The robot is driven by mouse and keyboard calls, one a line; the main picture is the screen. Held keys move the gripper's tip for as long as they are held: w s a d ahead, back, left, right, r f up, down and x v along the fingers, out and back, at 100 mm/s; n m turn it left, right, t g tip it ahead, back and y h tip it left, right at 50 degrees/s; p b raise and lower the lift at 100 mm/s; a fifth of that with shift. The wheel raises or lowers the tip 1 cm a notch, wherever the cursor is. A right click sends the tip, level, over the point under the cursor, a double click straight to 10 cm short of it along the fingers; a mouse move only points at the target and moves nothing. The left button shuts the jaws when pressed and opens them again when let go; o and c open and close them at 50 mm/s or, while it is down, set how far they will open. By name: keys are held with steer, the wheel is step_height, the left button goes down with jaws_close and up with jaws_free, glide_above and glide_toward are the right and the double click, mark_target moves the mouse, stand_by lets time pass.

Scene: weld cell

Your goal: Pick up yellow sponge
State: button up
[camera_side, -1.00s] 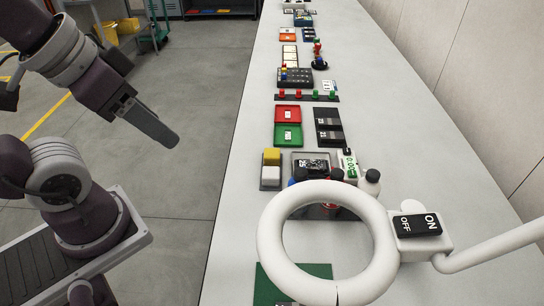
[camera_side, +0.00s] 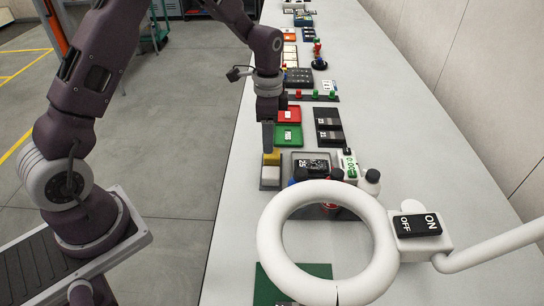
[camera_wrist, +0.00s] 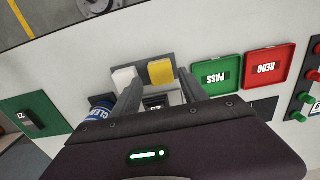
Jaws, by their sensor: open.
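The yellow sponge (camera_side: 272,158) sits on a dark flat tray (camera_side: 270,187) at the left edge of the bench, with a white block (camera_side: 271,174) on the same tray just in front of it. In the wrist view the yellow sponge (camera_wrist: 161,71) lies ahead of my gripper (camera_wrist: 157,85), with the white block (camera_wrist: 124,77) to its left.
The green PASS tray (camera_wrist: 217,75) and red REDO tray (camera_wrist: 268,68) stand to the right in the wrist view. Bottles (camera_side: 371,181) and a scale-like dark item (camera_side: 311,164) stand right of the sponge in the side view. A white ring lamp (camera_side: 272,235) hangs in front.

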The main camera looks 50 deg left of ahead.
step_height(320, 180, down, 6)
steer(key=shift+w+d+r, duration=0.1)
steer(key=shift+w+r, duration=0.05)
steer(key=shift+r, duration=0.05)
steer(key=c, duration=1.1)
step_height(320, 180, up, 10)
